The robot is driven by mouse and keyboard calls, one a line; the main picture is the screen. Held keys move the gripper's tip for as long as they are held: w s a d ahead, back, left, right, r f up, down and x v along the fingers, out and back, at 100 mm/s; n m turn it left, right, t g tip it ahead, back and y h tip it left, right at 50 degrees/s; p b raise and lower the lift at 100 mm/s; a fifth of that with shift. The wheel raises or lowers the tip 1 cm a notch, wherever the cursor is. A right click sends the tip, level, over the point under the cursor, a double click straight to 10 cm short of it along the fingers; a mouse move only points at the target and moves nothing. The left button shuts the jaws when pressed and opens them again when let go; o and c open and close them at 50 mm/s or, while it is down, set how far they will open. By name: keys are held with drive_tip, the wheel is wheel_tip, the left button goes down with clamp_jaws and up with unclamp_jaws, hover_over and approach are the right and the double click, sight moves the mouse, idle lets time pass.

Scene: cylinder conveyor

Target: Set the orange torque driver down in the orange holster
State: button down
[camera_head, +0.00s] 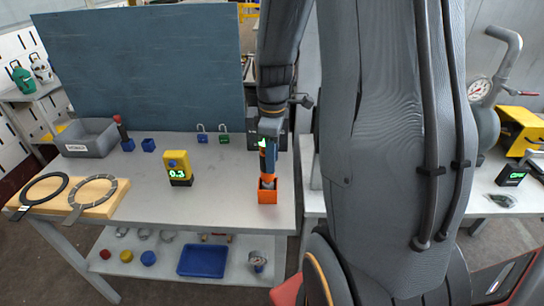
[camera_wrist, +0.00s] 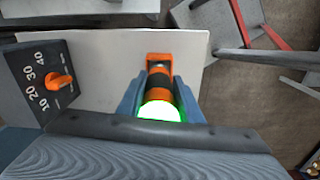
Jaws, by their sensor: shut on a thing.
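The orange torque driver (camera_head: 268,160) is upright in my gripper (camera_head: 268,148), with a dark band and a lit green top. The orange holster (camera_head: 267,196) is a small open box near the table's front edge, directly below the driver. The driver's lower end reaches the holster's mouth; I cannot tell how deep it sits. In the wrist view, the blue fingers of my gripper (camera_wrist: 158,84) are closed on both sides of the driver (camera_wrist: 159,94). The holster (camera_wrist: 172,59) shows just beyond it, its inside mostly hidden by the driver.
A yellow gauge (camera_head: 178,166) reading 0.3 stands left on the table (camera_head: 220,175). A dark box with an orange dial (camera_wrist: 60,82) is left of my gripper in the wrist view.

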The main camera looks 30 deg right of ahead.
drive_tip(key=shift+f, duration=0.1)
idle(0.4)
drive_tip(key=shift+f+b, duration=0.55)
drive_tip(key=shift+f, duration=0.95)
drive_tip(key=c, duration=1.2)
unclamp_jaws()
